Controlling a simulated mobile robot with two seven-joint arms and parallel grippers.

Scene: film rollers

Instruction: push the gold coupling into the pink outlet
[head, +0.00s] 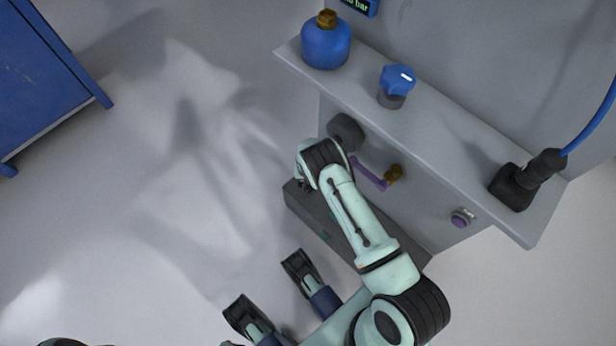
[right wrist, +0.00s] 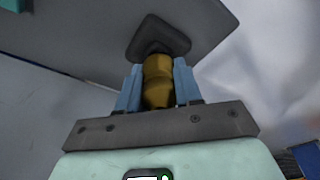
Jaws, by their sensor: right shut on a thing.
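My right gripper (right wrist: 157,68) is shut on the gold coupling (right wrist: 157,88), with one blue-grey finger on each side of it. The far end of the coupling meets or overlaps a dark square block (right wrist: 158,38); whether they touch or are joined is unclear. In the head view my right arm hides this gripper and the coupling. A small purple-pink fitting with a silvery ring (head: 461,218), seemingly the pink outlet, sits on the cabinet front below the shelf, right of my arm. I cannot make out the outlet in the right wrist view. My left gripper is not in view.
A grey shelf (head: 445,135) juts above the fitting. It carries a blue bottle (head: 325,45), a blue knob (head: 397,80) and a black plug (head: 513,187) with a blue cable. A purple lever (head: 368,173) and brass piece (head: 393,174) are below. Floor at left is clear.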

